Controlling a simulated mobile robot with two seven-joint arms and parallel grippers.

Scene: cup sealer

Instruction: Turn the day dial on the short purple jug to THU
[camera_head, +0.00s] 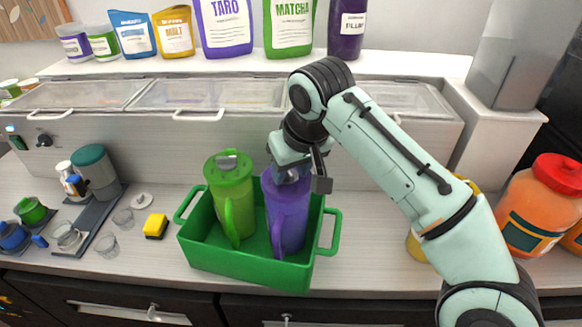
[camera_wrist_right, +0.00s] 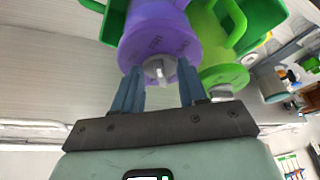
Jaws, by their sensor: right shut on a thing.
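The purple jug (camera_head: 288,212) stands upright in the right half of a green crate (camera_head: 245,272), its handle toward the front. In the right wrist view, its purple lid (camera_wrist_right: 158,40) bears small dark lettering that I cannot read surely. The grey day dial (camera_wrist_right: 158,70) sits at the lid's centre. My right gripper (camera_wrist_right: 159,75) reaches down over the lid and is shut on the dial, one blue finger on each side. In the head view, the right gripper (camera_head: 291,172) hides the dial and part of the lid. My left gripper is in no view.
A green jug (camera_head: 231,195) stands close at the purple jug's left in the crate. A yellow sponge (camera_head: 156,226), small glasses (camera_head: 107,245) and a cup machine (camera_head: 92,170) are further left. An orange jar (camera_head: 541,205) with a red lid stands at right.

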